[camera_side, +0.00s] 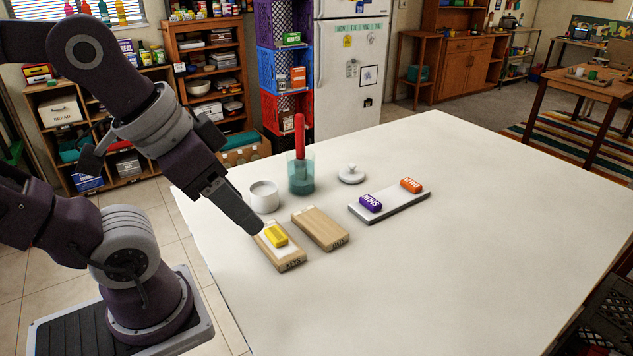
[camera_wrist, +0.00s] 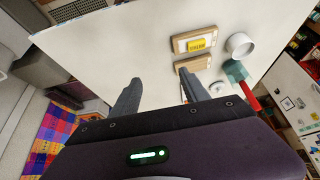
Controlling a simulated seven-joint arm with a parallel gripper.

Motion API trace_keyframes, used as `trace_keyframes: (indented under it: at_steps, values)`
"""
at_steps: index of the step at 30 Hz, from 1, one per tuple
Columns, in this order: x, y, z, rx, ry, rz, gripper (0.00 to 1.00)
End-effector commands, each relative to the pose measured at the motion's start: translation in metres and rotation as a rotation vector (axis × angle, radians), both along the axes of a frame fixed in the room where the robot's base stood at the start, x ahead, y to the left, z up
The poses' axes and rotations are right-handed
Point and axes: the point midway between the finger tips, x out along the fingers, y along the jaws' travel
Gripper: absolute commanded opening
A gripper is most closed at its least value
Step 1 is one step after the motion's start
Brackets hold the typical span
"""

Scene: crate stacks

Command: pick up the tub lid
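The tub lid (camera_side: 351,174) is a round white lid with a small knob, lying flat on the white table to the right of the teal cup. In the wrist view a small white round shape (camera_wrist: 218,88), likely the lid, shows beside the right finger. The open white tub (camera_side: 264,196) stands left of the teal cup; it also shows in the wrist view (camera_wrist: 240,46). My gripper (camera_side: 258,231) is in the air, overlapping the yellow block's board in the side view, apart from the lid. Its fingers are spread and empty in the wrist view (camera_wrist: 160,88).
A teal cup (camera_side: 301,182) holds an upright red-handled tool (camera_side: 299,133). Two wooden boards (camera_side: 289,265) (camera_side: 322,230) lie in front, one with a yellow block (camera_side: 277,235). A grey tray (camera_side: 399,208) carries purple and orange blocks. The table's right side is clear.

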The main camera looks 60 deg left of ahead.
Motion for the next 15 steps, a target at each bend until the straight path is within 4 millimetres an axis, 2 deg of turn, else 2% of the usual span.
trace_keyframes:
  at_steps: [1,4,5,13,15]
  values:
    - [0.000,0.000,0.000,0.000,0.000,0.000,0.65]
    - [0.000,0.000,0.000,0.000,0.000,0.000,0.84]
    - [0.000,0.000,0.000,0.000,0.000,0.000,0.88]
    - [0.001,0.000,0.001,-0.001,0.001,0.002,0.88]
    - [0.012,0.002,0.007,-0.017,0.009,0.030,0.88]
